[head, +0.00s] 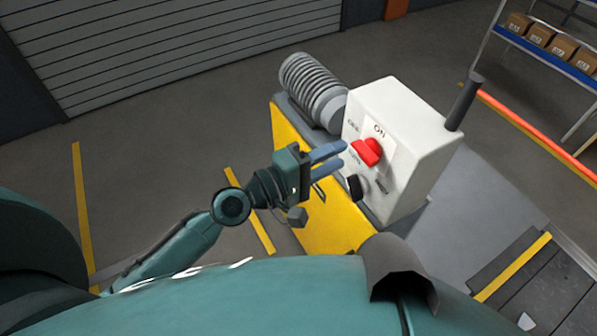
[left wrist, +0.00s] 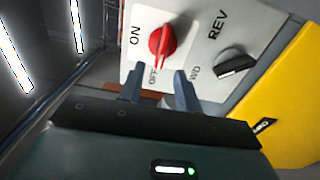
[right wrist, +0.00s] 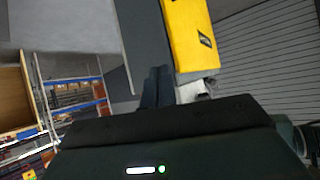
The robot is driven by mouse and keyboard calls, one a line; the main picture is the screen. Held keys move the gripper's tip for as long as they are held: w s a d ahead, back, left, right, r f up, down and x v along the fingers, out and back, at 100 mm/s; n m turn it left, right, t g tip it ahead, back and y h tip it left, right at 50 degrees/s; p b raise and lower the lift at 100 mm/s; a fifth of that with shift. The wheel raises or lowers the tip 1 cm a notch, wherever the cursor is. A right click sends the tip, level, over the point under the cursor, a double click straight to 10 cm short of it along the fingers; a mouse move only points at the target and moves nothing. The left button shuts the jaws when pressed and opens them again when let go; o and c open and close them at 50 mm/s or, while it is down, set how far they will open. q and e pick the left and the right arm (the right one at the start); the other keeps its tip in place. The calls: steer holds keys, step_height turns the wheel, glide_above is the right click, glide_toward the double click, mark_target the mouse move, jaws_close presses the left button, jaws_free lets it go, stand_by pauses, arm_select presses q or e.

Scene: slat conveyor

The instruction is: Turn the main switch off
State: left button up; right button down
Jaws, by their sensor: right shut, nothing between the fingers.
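The main switch is a red rotary knob (head: 368,151) on a white plate on the light control box (head: 418,145). It shows again in the left wrist view (left wrist: 162,43), its raised grip pointing towards the OFF lettering, with ON beside it. My left gripper (head: 342,154) is open and empty, its fingers facing the box just short of the knob. In the left wrist view its two fingertips (left wrist: 154,78) stand apart below the knob, with no visible contact. My right gripper (right wrist: 157,75) shows only in the right wrist view, shut and empty, away from the switch.
A black selector knob (head: 353,187) sits by the red one, near REV lettering. A dark post (head: 465,101) rises from the box's right side. A ribbed grey cylinder (head: 313,89) stands behind. The yellow housing (head: 314,216) is below. A shelf with cartons (head: 541,36) is far right.

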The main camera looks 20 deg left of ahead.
arm_select(q)
steer(key=b+v, duration=0.3)
steer(key=v, duration=0.6)
arm_select(e)
steer(key=shift+w+a+f+n+t+y, duration=0.1)
steer(key=shift+w+a+n+t+y, duration=0.15)
steer(key=shift+a+y, duration=0.35)
steer(key=shift+a, duration=0.1)
arm_select(q)
steer(key=shift+d, duration=0.1)
steer(key=s+a+f+m+g+y+p, duration=0.1)
steer(key=s+f+m+y+p, duration=0.1)
steer(key=f+m, duration=0.4)
steer(key=s+a+f+m+g+y+p, duration=0.1)
steer(key=s+f+m+y, duration=0.4)
steer(key=f, duration=0.7)
steer(key=shift+a+m+y+p, duration=0.5)
steer(key=shift+a+m+y, duration=0.1)
steer(key=shift+y, duration=0.6)
arm_select(e)
steer(key=shift+s+d+r+h, duration=0.1)
steer(key=shift+d+r+h, duration=0.05)
steer(key=shift+d+h, duration=0.25)
steer(key=shift+s+d+r+h, duration=0.1)
steer(key=shift+d+r+h, duration=0.05)
steer(key=shift+d+h, duration=0.2)
